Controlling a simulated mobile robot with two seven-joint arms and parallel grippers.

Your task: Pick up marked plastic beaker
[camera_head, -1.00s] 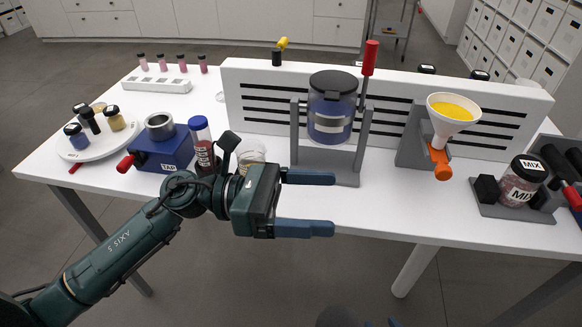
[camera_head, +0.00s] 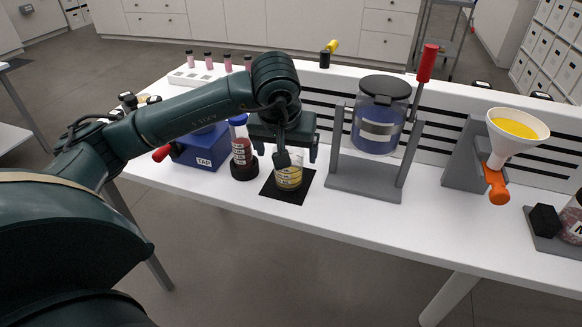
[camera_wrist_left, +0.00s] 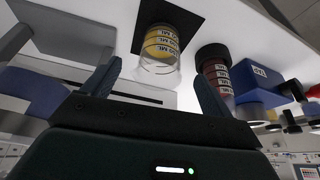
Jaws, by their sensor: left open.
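The marked plastic beaker (camera_head: 289,178) is clear, with yellow contents and printed ML marks, and stands upright on a black square mat (camera_head: 299,192). In the left wrist view the beaker (camera_wrist_left: 160,48) appears ahead of the fingers, in the gap between them, and its open rim faces the camera. My right gripper is not in view.
A dark red jar with a blue cap (camera_head: 241,150) stands close left of the beaker, beside a blue TAP box (camera_head: 203,150). A blue-filled vessel in a grey stand (camera_head: 376,125) is to the right. A funnel (camera_head: 517,133) stands farther right. The table front is clear.

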